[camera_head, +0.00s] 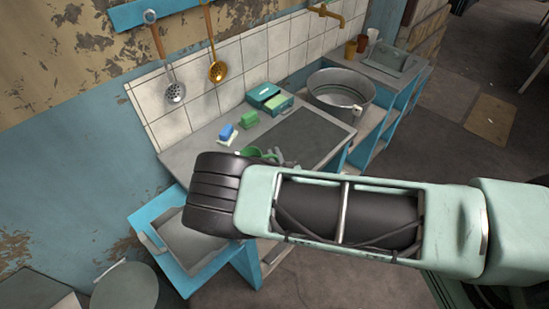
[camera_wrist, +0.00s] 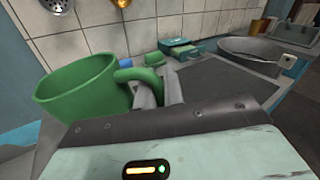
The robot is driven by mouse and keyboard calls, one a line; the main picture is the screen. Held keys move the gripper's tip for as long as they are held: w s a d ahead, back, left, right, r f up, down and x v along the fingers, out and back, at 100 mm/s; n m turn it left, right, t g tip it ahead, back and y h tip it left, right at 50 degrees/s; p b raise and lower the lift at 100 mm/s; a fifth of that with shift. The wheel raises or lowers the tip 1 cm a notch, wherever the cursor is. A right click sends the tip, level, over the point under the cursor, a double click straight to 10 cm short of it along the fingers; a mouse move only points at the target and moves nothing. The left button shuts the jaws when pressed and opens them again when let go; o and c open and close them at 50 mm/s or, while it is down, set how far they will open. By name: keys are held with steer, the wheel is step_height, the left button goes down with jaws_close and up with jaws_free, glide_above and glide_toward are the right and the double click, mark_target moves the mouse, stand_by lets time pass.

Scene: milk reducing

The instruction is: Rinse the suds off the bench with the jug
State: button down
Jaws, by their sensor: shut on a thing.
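A green jug (camera_wrist: 78,98) stands out large in the wrist view, its handle on the right. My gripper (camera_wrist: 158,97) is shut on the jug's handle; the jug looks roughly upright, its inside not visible. In the head view my arm hides most of the jug, and only a green part (camera_head: 262,153) shows beside my gripper (camera_head: 278,155). The grey bench (camera_head: 190,150) lies below, with a darker panel (camera_head: 290,138) set in its top. I cannot make out suds on the visible part of the bench; my arm covers its near part.
A blue-and-white sponge (camera_head: 227,133), a green block (camera_head: 249,119) and a teal box (camera_head: 268,97) stand along the back of the bench. A round metal basin (camera_head: 340,90) is at the right, below a brass tap (camera_head: 326,12). Ladles (camera_head: 217,70) hang on the tiled wall.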

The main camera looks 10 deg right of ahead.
mark_target(276, 154)
steer(key=r+n, duration=0.1)
steer(key=n, duration=0.1)
steer(key=r+n, duration=0.2)
steer(key=shift+a, duration=0.2)
steer(key=n+b, duration=0.1)
steer(key=a+r+n, duration=0.1)
steer(key=n, duration=0.1)
steer(key=n+b, duration=0.1)
steer(key=shift+a+r+b, duration=0.3)
steer(key=shift+a, duration=0.1)
steer(key=shift+a, duration=0.1)
stand_by(1.0)
